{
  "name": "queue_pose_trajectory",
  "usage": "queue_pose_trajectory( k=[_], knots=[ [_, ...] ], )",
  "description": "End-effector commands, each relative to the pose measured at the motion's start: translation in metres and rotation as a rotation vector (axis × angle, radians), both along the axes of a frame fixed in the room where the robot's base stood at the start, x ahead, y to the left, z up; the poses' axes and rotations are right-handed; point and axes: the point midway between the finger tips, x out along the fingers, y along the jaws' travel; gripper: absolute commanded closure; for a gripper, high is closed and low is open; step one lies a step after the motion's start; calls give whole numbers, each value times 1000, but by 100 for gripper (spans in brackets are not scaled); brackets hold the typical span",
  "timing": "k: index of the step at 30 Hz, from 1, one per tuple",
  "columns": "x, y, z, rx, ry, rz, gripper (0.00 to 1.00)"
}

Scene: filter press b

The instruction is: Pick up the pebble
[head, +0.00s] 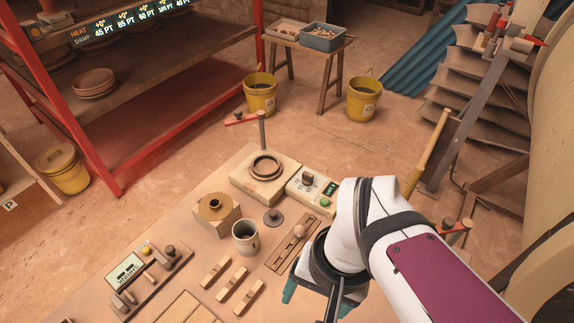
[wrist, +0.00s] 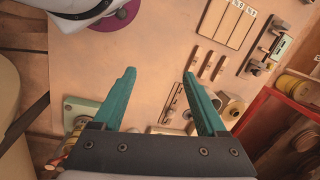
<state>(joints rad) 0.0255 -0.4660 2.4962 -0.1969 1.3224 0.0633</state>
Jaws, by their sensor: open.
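A small pale rounded thing (head: 299,231), which looks like the pebble, sits on a slotted wooden board (head: 290,245) on the workbench in the head view. I cannot tell for sure whether it is loose or a knob. In the wrist view the board (wrist: 172,103) shows between my fingers, lower down, but the pebble is not clear there. My gripper (wrist: 159,73) is open with two teal fingers apart and nothing between them. It hangs over the bench, and in the head view my arm partly hides it, near the board's front right.
A dark-filled cup (head: 245,237) stands left of the board, with a dark knobbed disc (head: 273,217) behind it. A control box (head: 312,191) and a wooden block with a ring (head: 265,176) are farther back. Several small wooden bars (head: 232,283) lie in front of the cup.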

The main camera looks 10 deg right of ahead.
Motion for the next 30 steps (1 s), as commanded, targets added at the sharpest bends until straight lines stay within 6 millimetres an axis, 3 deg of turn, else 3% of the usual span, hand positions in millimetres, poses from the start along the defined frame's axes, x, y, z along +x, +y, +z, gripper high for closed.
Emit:
queue_pose_trajectory(
  k=[3, 6, 10, 14, 21, 30],
  knots=[
    [83, -17, -6, -8, -24, -162, 25],
    [153, -38, -25, -13, -58, -306, 25],
    [206, -58, -50, -13, -91, -426, 25],
    [220, -62, -73, -12, -96, -457, 25],
    [229, -54, -139, -14, -94, -455, 25],
    [239, -43, -186, -13, -95, -451, 25]
  ],
)
